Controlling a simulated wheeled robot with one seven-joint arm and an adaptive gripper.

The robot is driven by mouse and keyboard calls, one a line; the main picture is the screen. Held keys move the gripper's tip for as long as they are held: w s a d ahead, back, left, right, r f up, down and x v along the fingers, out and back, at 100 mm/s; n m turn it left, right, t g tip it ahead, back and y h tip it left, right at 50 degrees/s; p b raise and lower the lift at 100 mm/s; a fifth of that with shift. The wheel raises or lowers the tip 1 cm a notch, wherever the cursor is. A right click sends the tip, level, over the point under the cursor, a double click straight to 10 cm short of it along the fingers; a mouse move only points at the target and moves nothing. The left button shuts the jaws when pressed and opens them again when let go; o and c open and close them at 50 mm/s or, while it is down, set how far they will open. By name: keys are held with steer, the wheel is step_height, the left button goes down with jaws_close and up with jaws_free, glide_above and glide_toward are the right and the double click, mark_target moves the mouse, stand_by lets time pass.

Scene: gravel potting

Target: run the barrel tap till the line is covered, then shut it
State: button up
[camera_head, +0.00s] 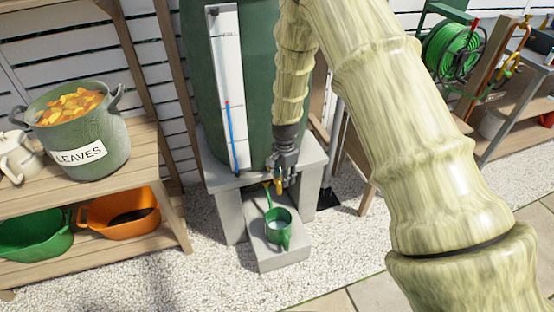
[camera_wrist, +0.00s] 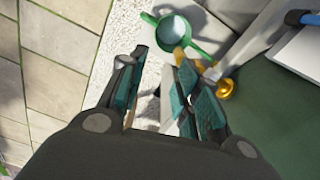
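The green barrel (camera_head: 262,70) stands on a grey stand. Its brass tap (camera_head: 279,186) is low on the front, partly hidden by my gripper (camera_head: 285,168). In the wrist view, brass parts of the tap (camera_wrist: 226,89) show just right of my gripper (camera_wrist: 160,52), whose fingers are apart with nothing held between them. A green watering can (camera_head: 278,236) stands below the tap; it also shows in the wrist view (camera_wrist: 203,46). Its opening looks pale grey-blue inside. I cannot make out a fill line in it or a water stream.
A white gauge board (camera_head: 229,60) with a blue strip and red mark is on the barrel. The can stands on a low grey block (camera_head: 290,258). A wooden shelf (camera_head: 160,150) at left holds a LEAVES pot (camera_head: 90,135). A hose reel (camera_head: 452,48) is at right.

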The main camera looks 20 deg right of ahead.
steer(key=w+r+m+p, duration=0.1)
steer(key=w+r+m, duration=0.2)
steer(key=w+r, duration=0.45)
steer(key=f, duration=0.3)
steer(key=s+f, duration=0.1)
steer(key=f, duration=0.5)
steer(key=shift+s+a, duration=0.25)
steer(key=shift+a, duration=0.15)
jaws_close()
